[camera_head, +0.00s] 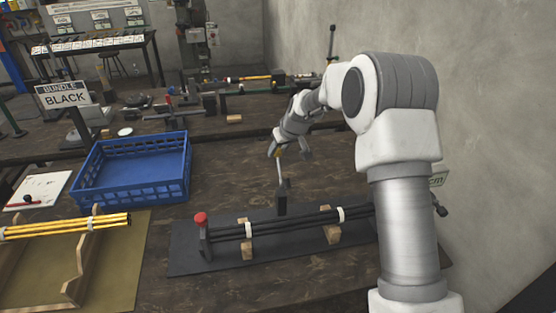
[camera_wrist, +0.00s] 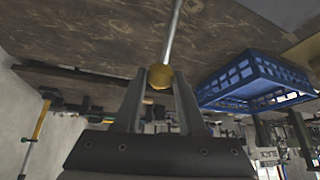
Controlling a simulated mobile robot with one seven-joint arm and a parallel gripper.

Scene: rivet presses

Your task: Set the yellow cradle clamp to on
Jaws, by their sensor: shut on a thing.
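The cradle clamp's lever shows as a thin metal rod (camera_head: 281,172) rising steeply from a dark block (camera_head: 282,196) behind the black rods. Its round yellow knob (camera_wrist: 160,77) sits between my fingertips in the wrist view, with the rod (camera_wrist: 172,35) running away from it. My gripper (camera_head: 278,153) is shut on this knob, above the black mat. In the head view the fingers partly cover the knob.
Black rods (camera_head: 290,222) with white ties lie on wooden supports on a black mat (camera_head: 195,265). A red-topped post (camera_head: 201,219) stands at their left end. A blue crate (camera_head: 135,170) and yellow rods (camera_head: 70,227) are to the left. A wall (camera_head: 500,130) rises at right.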

